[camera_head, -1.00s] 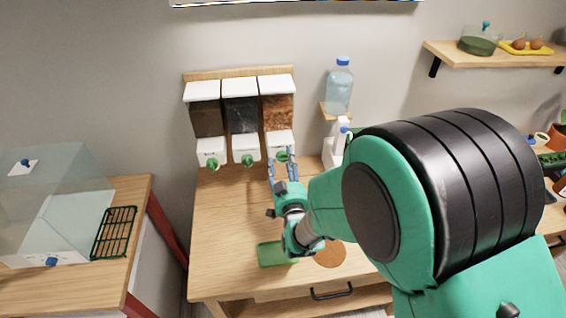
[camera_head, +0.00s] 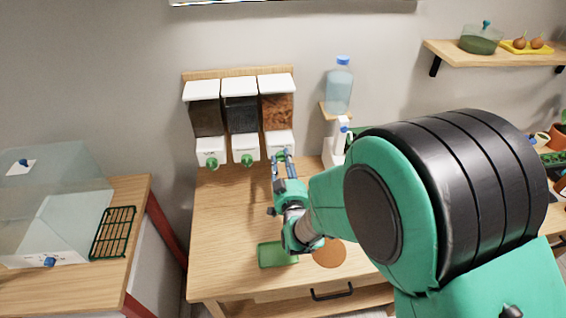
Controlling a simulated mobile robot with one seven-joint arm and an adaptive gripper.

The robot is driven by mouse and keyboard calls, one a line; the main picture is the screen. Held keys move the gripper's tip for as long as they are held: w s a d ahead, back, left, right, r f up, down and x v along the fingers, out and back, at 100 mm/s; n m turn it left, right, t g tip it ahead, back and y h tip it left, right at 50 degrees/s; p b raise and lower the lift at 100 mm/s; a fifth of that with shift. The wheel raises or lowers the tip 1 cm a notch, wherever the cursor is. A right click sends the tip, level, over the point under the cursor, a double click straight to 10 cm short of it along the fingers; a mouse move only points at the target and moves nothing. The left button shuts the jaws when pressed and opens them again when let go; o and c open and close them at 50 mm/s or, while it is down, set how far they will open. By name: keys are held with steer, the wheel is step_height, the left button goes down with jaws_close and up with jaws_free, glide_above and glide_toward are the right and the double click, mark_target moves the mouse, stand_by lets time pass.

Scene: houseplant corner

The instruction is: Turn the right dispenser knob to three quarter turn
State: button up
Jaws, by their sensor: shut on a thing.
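The right dispenser (camera_head: 278,108) hangs on the wall at the right end of a row of three, with reddish-brown contents and a white lower housing. Its green knob (camera_head: 281,158) shows partly between my fingers. My gripper (camera_head: 282,157) is shut on this knob, with its fingers one on each side of it. The knob's angle is too small and too covered to read. The middle dispenser's green knob (camera_head: 247,160) and the left dispenser's green knob (camera_head: 212,164) stand free to the left.
Below is a wooden table (camera_head: 225,215) with a green tray (camera_head: 270,256) and a round brown mat (camera_head: 330,254). A water bottle (camera_head: 339,88) stands on a small wall holder to the right. A clear box (camera_head: 55,205) and green rack (camera_head: 113,232) are at left.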

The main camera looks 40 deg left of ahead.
steer(key=shift+a+r+n, duration=0.1)
steer(key=shift+r+n, duration=0.15)
steer(key=shift+n, duration=0.05)
steer(key=o, duration=1.1)
steer(key=shift+o, duration=0.2)
steer(key=shift+f, duration=0.1)
steer(key=shift+s, duration=0.1)
steer(key=v, duration=1.2)
